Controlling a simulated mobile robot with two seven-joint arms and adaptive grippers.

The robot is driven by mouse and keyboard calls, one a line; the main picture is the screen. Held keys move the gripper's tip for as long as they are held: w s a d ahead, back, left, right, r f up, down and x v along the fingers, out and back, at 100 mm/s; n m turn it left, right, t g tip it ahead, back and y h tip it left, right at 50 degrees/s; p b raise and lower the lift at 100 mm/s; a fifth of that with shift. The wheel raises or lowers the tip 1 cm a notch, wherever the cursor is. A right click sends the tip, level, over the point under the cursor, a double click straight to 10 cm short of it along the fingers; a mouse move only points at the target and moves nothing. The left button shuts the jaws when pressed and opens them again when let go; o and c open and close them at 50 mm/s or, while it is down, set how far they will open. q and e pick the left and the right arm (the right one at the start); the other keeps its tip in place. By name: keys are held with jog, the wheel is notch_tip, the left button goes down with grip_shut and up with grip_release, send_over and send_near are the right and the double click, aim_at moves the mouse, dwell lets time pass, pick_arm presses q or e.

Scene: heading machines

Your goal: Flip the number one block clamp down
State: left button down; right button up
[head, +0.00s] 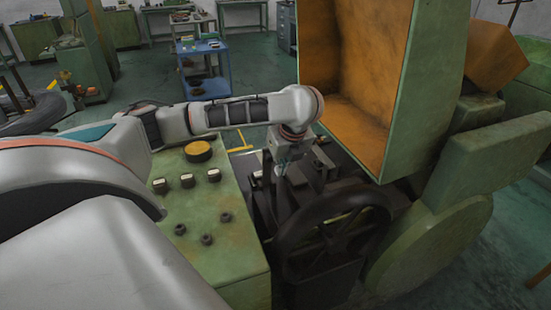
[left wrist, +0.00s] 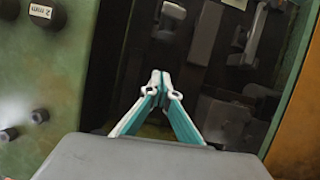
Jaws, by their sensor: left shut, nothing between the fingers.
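My left gripper (head: 281,170) reaches down over the dark die area of the green heading machine, just behind the black handwheel. In the left wrist view the fingertips (left wrist: 160,82) are together with nothing between them. Ahead of the fingertips are dark metal blocks and lighter grey clamp-like pieces, one at the top (left wrist: 172,14) and one to the right (left wrist: 246,38). I cannot tell which is the number one block clamp, nor whether it is up or down. The fingers appear apart from these pieces. My right gripper is not in view.
The black handwheel (head: 332,232) stands in front of the die area. A green control panel (head: 215,230) with knobs and a yellow button (head: 198,151) lies to the left. An open green cover with an orange inside (head: 365,75) rises to the right. A blue cart (head: 203,72) stands behind.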

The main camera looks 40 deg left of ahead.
pick_arm(q)
jog(key=a, duration=0.1)
jog(key=w+a, duration=0.1)
jog(key=a, duration=0.1)
jog(key=shift+w+a+r, duration=0.3)
jog(key=shift+r, duration=0.05)
